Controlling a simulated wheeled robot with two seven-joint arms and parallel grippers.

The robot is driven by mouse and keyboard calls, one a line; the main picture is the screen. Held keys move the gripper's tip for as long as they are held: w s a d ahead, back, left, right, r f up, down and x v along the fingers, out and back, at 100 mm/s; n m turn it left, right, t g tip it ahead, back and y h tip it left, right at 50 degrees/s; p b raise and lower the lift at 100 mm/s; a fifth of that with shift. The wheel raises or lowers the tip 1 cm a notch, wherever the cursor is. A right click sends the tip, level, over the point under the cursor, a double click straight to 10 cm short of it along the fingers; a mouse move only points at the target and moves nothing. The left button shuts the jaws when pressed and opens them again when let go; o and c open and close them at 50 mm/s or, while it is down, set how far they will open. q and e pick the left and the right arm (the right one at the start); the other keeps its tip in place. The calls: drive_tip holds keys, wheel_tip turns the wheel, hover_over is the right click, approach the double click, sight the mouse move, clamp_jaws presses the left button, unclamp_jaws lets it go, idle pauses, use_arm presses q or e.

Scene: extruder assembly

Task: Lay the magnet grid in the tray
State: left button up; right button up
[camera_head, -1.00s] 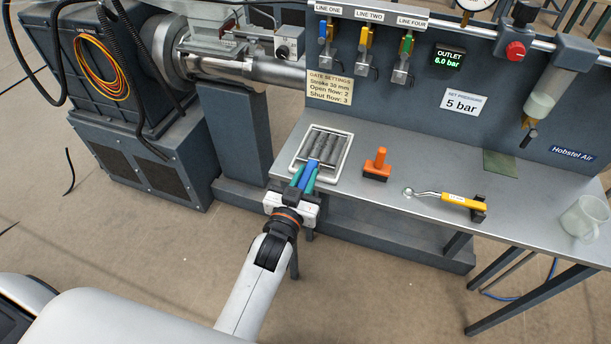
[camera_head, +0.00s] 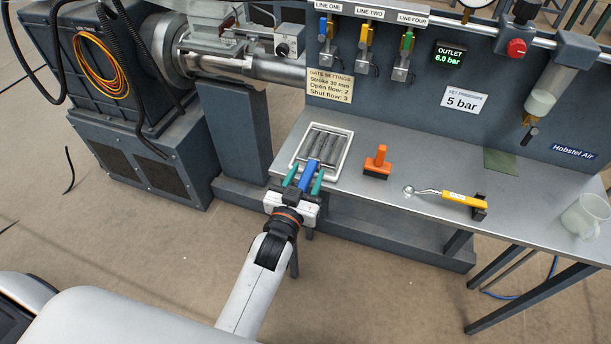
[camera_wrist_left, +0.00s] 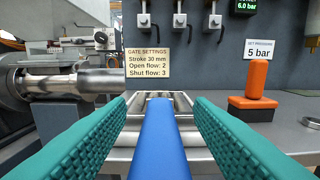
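The magnet grid (camera_head: 326,148) is a row of dark grey bars with a blue handle (camera_head: 311,174). It lies within the white rim of the tray (camera_head: 344,158) at the table's left front corner. The handle sticks out over the front rim toward my left gripper (camera_head: 305,178). The gripper's green fingers are spread on both sides of the handle. In the left wrist view the blue handle (camera_wrist_left: 160,145) lies between the fingers, with a gap on each side. The bars are mostly hidden behind the handle there. My right gripper is not in view.
An orange-handled block tool (camera_head: 377,164) stands just right of the tray. Farther right are a yellow-handled scoop (camera_head: 455,198) and a clear mug (camera_head: 585,216).

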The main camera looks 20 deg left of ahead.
use_arm(q)
drive_tip(key=shift+o, duration=0.2)
drive_tip(key=shift+f, duration=0.15)
drive_tip(key=o, duration=0.4)
drive_tip(key=shift+c, duration=0.2)
drive_tip(key=shift+s, duration=0.1)
drive_tip(key=shift+s+a+p, duration=0.1)
drive_tip(key=shift+s+p, duration=0.75)
drive_tip(key=shift+s, duration=1.05)
drive_tip(key=s+p, duration=0.1)
drive_tip(key=s, duration=0.4)
drive_tip(key=shift+p, duration=0.3)
